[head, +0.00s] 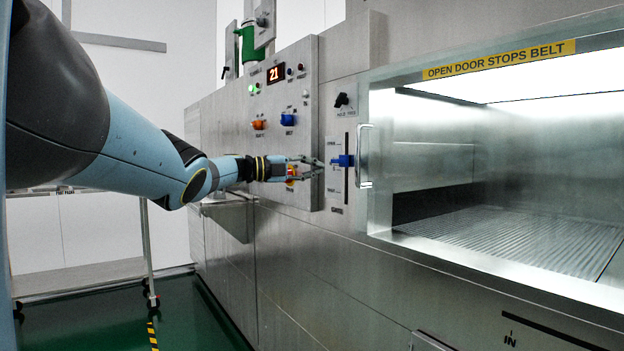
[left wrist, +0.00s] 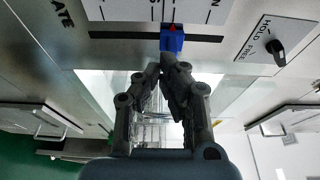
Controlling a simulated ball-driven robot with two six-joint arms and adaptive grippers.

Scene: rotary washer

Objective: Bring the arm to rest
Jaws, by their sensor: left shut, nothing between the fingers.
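My left arm reaches in from the left in the head view. Its gripper (head: 316,166) is in front of the steel washer's panel, close to a blue slider handle (head: 345,160) in a vertical slot. In the left wrist view the two fingers (left wrist: 165,68) are shut with nothing between them. The blue slider (left wrist: 172,40) shows just past the fingertips there; whether they touch it I cannot tell. My right gripper is not in view.
The control panel (head: 270,130) has a lit display reading 21, a blue knob (head: 289,119) and an orange knob (head: 259,125). A door handle (head: 364,156) stands right of the slider, beside the lit opening (head: 500,230). A black hold/free knob (head: 341,100) sits above.

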